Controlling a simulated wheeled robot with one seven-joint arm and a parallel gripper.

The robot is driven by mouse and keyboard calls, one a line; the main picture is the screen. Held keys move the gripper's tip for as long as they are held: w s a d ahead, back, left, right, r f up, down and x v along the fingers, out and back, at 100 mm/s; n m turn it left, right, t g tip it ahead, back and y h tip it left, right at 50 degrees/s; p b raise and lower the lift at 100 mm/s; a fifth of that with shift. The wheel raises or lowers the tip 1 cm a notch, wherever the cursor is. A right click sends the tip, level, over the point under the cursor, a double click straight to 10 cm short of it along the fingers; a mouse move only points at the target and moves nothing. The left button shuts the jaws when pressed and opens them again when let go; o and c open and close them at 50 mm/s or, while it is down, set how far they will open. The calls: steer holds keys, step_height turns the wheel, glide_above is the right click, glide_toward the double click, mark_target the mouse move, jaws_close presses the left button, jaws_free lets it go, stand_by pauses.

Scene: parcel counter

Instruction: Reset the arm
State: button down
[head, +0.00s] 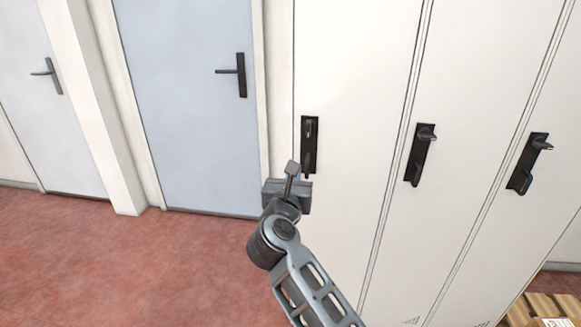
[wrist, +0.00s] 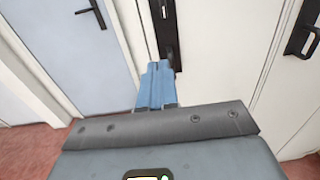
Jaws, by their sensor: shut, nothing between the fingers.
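My gripper (head: 292,168) is raised in front of the white lockers, at the end of my grey arm, in the head view. Its fingers are shut with nothing between them. In the wrist view the closed bluish fingers (wrist: 157,72) point at the lower part of a black locker latch (wrist: 166,30). In the head view this latch (head: 310,140) is just above and right of the fingertips. I cannot tell whether the fingers touch it.
More locker latches (head: 419,155) (head: 529,163) stick out to the right. A blue door (head: 190,100) and a paler door (head: 40,100) are on the left. A wooden pallet or crate (head: 541,310) is at the lower right. The red floor (head: 130,265) at left is clear.

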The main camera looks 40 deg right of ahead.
steer(key=shift+s+a, duration=0.15)
steer(key=shift+s, duration=0.1)
steer(key=s+a+f+m+t+y, duration=0.1)
steer(key=s+a+m+y, duration=0.4)
steer(key=s, duration=0.9)
steer(key=s+a+f+m+t+y, duration=0.1)
steer(key=s+a+m+y, duration=0.3)
steer(key=s+a+m, duration=0.4)
steer(key=s+a+f+m+t+y, duration=0.2)
steer(key=s+a+m+y, duration=0.3)
steer(key=s+m, duration=0.7)
steer(key=s+a, duration=0.2)
steer(key=s, duration=0.6)
steer(key=shift+f+y, duration=0.3)
steer(key=shift+f, duration=0.1)
steer(key=c, duration=1.8)
jaws_free()
